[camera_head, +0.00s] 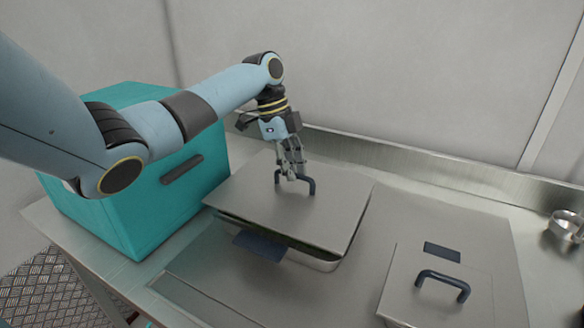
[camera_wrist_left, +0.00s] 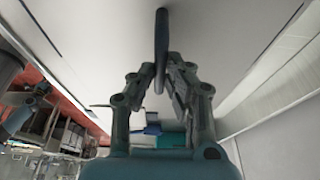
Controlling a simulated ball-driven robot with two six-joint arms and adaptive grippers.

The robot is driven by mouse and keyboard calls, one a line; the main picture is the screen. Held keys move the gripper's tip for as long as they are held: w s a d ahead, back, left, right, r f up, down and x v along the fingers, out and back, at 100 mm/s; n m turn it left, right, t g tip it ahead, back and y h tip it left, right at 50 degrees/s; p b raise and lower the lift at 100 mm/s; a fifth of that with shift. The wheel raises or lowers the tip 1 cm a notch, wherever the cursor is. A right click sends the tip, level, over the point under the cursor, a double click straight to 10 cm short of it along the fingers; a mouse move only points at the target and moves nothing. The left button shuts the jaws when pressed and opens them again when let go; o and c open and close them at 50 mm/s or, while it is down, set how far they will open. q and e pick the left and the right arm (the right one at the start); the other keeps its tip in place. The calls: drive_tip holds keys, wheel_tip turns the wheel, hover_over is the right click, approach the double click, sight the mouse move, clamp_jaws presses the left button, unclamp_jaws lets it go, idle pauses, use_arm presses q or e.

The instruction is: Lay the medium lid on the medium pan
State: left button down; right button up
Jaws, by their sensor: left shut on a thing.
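The medium lid (camera_head: 325,200) is a flat, square grey plate with a dark arched handle (camera_head: 311,186). It lies over the medium pan (camera_head: 322,265), whose metal wall shows below the front edge. A dark gap shows under that edge, and I cannot tell whether the lid touches the rim all round. My left gripper (camera_head: 290,176) comes from above and is shut on the lid's handle. In the left wrist view the fingers (camera_wrist_left: 161,72) close around the dark handle bar (camera_wrist_left: 161,38). My right gripper is not in view.
A smaller lidded square pan (camera_head: 405,285) with a dark handle stands front right. A teal box (camera_head: 135,205) stands close on the left. A metal bowl (camera_head: 565,224) is at the far right. A wall rises behind the counter. Bare counter lies between the pans.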

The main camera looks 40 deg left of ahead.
sight(294, 183)
use_arm(q)
drive_tip(key=shift+f, duration=0.15)
drive_tip(key=shift+f+b, duration=0.5)
drive_tip(key=shift+f, duration=0.5)
drive_tip(key=shift+f, duration=0.15)
drive_tip(key=c, duration=0.8)
unclamp_jaws()
drive_tip(key=shift+o, duration=0.2)
